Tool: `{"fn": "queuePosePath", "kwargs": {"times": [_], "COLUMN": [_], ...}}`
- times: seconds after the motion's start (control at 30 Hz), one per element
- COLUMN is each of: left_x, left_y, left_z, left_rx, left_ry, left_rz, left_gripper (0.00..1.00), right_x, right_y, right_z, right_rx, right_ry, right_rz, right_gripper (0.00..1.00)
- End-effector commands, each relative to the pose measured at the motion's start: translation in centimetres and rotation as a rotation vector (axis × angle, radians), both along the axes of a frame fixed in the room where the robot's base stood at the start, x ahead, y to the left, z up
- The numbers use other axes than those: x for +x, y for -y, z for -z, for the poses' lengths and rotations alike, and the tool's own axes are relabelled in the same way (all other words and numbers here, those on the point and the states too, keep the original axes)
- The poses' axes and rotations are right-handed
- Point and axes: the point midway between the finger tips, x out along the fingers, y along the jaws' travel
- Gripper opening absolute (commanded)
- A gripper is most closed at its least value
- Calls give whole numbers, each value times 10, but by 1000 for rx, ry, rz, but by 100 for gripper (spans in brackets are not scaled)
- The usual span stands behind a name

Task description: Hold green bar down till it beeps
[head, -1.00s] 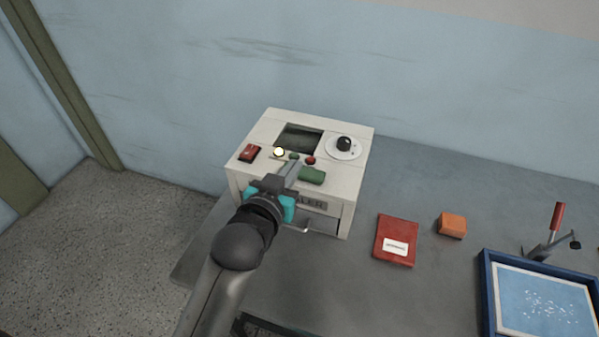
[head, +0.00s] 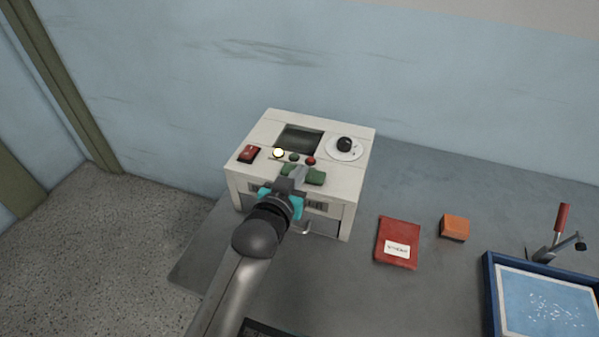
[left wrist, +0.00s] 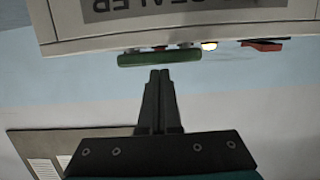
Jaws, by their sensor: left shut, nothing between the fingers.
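A white sealer box (head: 262,143) stands on the grey table against the wall. The green bar (head: 317,177) lies on its top near the front edge, partly hidden by my left gripper. My left gripper (head: 301,172) is shut and empty, over the bar in the head view. In the left wrist view the closed fingertips (left wrist: 160,71) are close to the green bar (left wrist: 160,59), with a small gap visible between them. A lit yellow-white lamp (head: 278,153), a small green button (head: 294,157) and a red one (head: 311,161) sit behind the bar. My right gripper is not in view.
The box also has a red rocker switch (head: 249,153), a dark screen (head: 299,140) and a black knob (head: 344,145). To its right lie a red packet (head: 392,232), an orange block (head: 455,227) and a blue-framed tray (head: 491,290). The table between them is clear.

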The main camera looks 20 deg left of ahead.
Motion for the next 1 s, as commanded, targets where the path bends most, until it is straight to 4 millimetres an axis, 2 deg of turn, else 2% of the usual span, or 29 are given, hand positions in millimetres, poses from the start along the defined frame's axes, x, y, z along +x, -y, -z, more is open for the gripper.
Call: {"fn": "queuePosePath", "kwargs": {"times": [0.3,1.0], "left_x": [0,-3], "left_y": [0,0], "left_z": [21,26], "left_rx": [0,1], "left_ry": [-4,-18], "left_rz": [0,0], "left_gripper": [0,0], "right_x": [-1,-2], "right_y": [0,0], "right_z": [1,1], "right_rx": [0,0], "right_ry": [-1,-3], "right_rz": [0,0], "right_gripper": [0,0]}}
